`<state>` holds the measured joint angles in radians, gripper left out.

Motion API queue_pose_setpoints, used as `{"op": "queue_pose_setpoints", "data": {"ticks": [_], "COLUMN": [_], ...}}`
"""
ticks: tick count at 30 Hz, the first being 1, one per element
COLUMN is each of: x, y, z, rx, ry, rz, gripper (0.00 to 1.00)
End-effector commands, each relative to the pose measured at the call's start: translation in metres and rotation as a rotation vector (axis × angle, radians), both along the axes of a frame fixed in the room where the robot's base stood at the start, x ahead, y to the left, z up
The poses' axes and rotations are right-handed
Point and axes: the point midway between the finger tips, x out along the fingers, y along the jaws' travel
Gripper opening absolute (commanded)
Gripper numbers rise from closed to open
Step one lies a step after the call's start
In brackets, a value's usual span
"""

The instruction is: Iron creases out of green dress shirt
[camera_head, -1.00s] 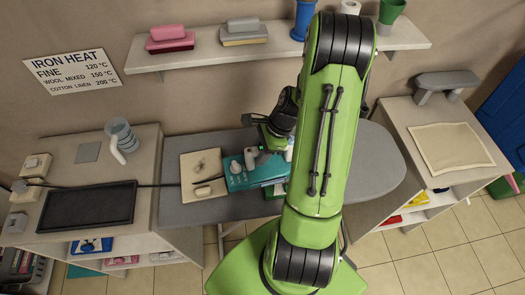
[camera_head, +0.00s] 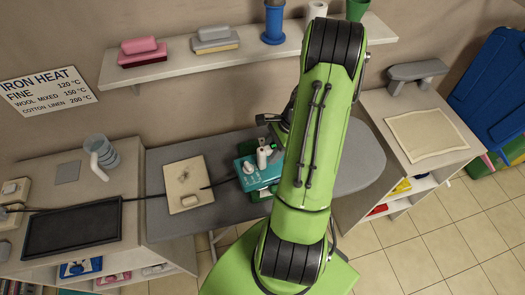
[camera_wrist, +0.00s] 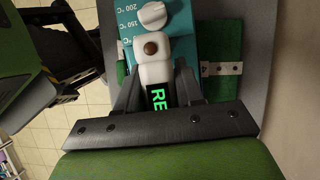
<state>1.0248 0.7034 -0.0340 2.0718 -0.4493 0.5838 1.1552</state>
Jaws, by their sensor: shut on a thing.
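The teal iron (camera_head: 246,174) with a white handle is on the grey ironing board (camera_head: 360,180), right of the cream rest pad (camera_head: 182,199). My gripper (camera_wrist: 157,92) is shut on its white handle (camera_wrist: 153,70). The wrist view shows a dial (camera_wrist: 152,14) with temperature marks, a dark button and a display with green letters, partly hidden. The green shirt (camera_wrist: 222,84), with a pale buttoned strip, shows on both sides of the iron in the wrist view. My arm hides most of it in the head view; creases cannot be made out.
A cord runs left from the iron across the pad. A left cabinet holds a dark mat (camera_head: 75,228) and a measuring jug (camera_head: 100,152). A right cabinet holds a cream cloth (camera_head: 425,137). A shelf (camera_head: 180,68) with brushes hangs behind.

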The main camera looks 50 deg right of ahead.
Motion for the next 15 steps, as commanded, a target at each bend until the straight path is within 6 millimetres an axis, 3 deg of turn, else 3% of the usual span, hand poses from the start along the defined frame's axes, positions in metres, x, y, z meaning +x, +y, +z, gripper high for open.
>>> {"op": "queue_pose_setpoints", "data": {"ticks": [6,15], "x": [-0.009,-0.011], "y": [-0.016,-0.018], "z": [0.001,0.0], "rx": [0.0,0.0], "ry": [-0.003,-0.003], "rz": [0.001,0.002], "gripper": [0.0,0.0]}}
